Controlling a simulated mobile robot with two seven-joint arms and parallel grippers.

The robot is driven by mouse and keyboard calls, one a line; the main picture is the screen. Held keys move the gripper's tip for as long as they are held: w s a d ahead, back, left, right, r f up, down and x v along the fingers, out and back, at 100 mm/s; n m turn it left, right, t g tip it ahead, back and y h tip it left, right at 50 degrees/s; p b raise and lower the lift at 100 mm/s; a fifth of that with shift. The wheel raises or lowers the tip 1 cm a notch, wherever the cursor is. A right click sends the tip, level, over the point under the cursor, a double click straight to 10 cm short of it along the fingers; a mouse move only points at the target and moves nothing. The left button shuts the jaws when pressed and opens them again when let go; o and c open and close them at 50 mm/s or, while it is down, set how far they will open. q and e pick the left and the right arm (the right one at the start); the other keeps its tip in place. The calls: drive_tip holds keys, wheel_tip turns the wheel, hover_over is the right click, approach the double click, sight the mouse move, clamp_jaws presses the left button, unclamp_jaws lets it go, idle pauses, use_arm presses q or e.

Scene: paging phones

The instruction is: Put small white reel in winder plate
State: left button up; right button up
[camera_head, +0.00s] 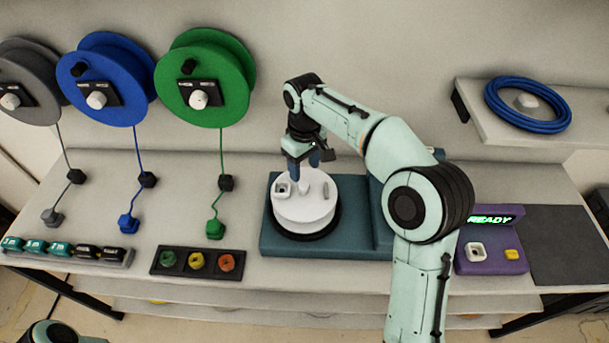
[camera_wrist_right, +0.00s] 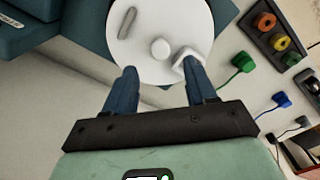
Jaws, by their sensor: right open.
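The small white reel (camera_head: 306,208) sits upright on the round black winder plate (camera_head: 293,236) of the teal winder (camera_head: 350,244). Its white top face (camera_wrist_right: 150,20) has a central knob, a slot and a raised square fitting. My right gripper (camera_head: 304,172) is just above the reel's top, pointing down with nothing between its fingers. In the right wrist view its blue fingers (camera_wrist_right: 160,70) are apart, on either side of the knob's line near the rim. I cannot tell whether the fingertips touch the reel. My left gripper is not in view.
Grey, blue (camera_head: 112,78) and green (camera_head: 205,78) wall reels hang at the left with cables ending in plugs. A black tray (camera_head: 197,263) of coloured rings lies left of the winder. A purple READY box (camera_head: 490,240) stands right. A shelf at upper right holds a blue cable coil (camera_head: 527,104).

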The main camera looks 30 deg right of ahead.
wheel_tip(320, 180, up, 4)
drive_tip(key=shift+r+p, duration=0.1)
drive_tip(key=shift+p, duration=0.2)
idle(0.4)
